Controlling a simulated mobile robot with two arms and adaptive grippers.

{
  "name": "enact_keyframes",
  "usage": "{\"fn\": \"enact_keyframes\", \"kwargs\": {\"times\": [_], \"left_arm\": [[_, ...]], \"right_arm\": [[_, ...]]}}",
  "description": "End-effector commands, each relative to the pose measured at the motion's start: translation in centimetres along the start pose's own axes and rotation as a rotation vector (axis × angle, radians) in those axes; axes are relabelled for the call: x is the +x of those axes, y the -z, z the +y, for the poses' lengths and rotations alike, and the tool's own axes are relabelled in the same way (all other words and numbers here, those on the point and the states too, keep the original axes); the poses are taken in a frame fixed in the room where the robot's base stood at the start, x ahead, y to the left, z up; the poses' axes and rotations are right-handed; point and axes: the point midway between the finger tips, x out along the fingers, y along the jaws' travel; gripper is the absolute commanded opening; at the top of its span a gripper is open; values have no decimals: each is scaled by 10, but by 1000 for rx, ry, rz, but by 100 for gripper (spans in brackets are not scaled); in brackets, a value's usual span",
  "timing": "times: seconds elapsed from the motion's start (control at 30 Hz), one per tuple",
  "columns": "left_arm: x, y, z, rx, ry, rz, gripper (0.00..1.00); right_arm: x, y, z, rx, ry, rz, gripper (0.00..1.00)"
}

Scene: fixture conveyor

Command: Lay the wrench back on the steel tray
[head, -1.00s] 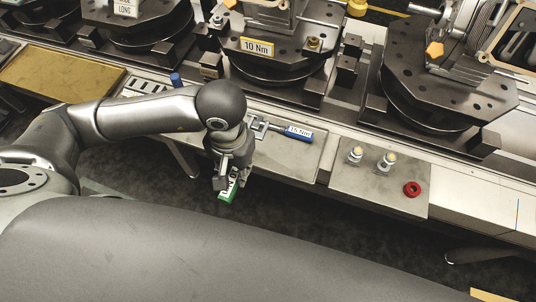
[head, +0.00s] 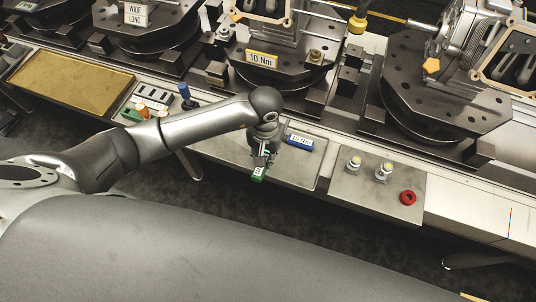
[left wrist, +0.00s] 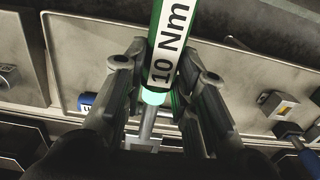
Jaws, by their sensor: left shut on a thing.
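The wrench has a green handle with a white "10 Nm" label; its handle (head: 258,173) shows below my left gripper (head: 265,154) in the head view. My left gripper is shut on this wrench (left wrist: 170,45), with a finger on each side of the handle in the left wrist view. A metal shaft runs down from the handle, partly hidden by the gripper. The steel tray (head: 308,170) is under and around the gripper; I cannot tell the wrench's exact height above it. A blue-handled "15 Nm" wrench (head: 299,140) lies on the tray, just right of my gripper. My right gripper is out of view.
A panel with a red ring button (head: 408,198) and two pale knobs (head: 354,162) is right of the tray. Fixture plates (head: 440,95) stand behind. A blue-handled tool (head: 185,91) stands upright to the left, near a brass-coloured tray (head: 70,83).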

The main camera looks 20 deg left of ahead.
Motion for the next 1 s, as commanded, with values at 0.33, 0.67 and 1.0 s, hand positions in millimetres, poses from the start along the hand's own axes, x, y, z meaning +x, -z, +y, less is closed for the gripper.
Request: {"fn": "enact_keyframes", "kwargs": {"times": [0.33,0.67,1.0], "left_arm": [[18,17,3,-2,-2,1,0],[50,18,3,-1,-2,1,0],[55,19,3,1,-1,2,0]], "right_arm": [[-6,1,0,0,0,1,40],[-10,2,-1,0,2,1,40],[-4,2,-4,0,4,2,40]]}}
